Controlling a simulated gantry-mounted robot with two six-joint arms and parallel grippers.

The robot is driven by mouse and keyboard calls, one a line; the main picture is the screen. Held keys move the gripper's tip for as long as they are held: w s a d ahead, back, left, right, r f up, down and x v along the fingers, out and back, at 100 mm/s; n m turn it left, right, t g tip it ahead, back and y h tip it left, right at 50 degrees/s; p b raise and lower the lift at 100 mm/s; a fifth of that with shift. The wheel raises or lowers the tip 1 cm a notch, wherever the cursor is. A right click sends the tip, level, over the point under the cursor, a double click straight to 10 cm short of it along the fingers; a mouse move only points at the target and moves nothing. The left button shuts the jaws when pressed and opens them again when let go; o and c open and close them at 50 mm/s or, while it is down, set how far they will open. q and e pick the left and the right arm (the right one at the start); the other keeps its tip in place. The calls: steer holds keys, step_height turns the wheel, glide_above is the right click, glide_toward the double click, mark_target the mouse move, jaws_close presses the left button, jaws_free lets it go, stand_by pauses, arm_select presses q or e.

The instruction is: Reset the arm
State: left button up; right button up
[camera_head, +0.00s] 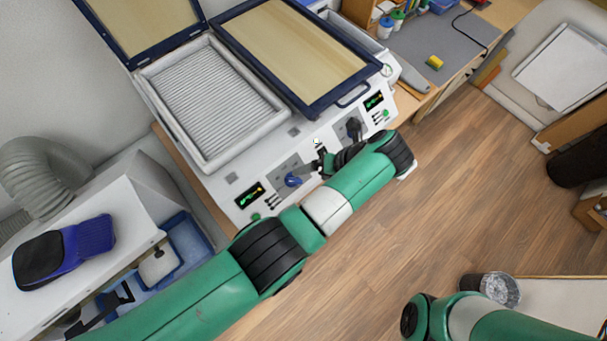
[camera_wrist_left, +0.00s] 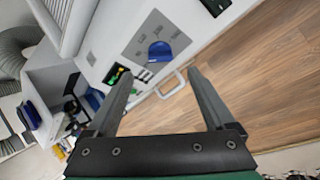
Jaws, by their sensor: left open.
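My left arm comes in from the lower left and crosses in front of the white forming machine (camera_head: 222,183). My left gripper (camera_head: 308,170) is near the machine's front panel, close to a blue lever knob (camera_head: 293,180). In the left wrist view my left gripper (camera_wrist_left: 163,75) shows two fingers spread apart with nothing between them. The blue knob (camera_wrist_left: 160,52) lies beyond the fingertips, apart from them, on a grey plate. A black lever (camera_head: 354,129) is on the panel's right side. My right arm shows only as links at the bottom right; its gripper is out of view.
The left station's lid (camera_head: 137,22) is raised over a ribbed white bed (camera_head: 212,98). The right station's tan-sheeted frame (camera_head: 297,48) is down. A bin (camera_head: 490,287) stands on the floor (camera_head: 455,190). Open floor lies right of the machine.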

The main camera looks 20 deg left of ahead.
arm_select(q)
steer(key=v, duration=0.3)
stand_by(0.5)
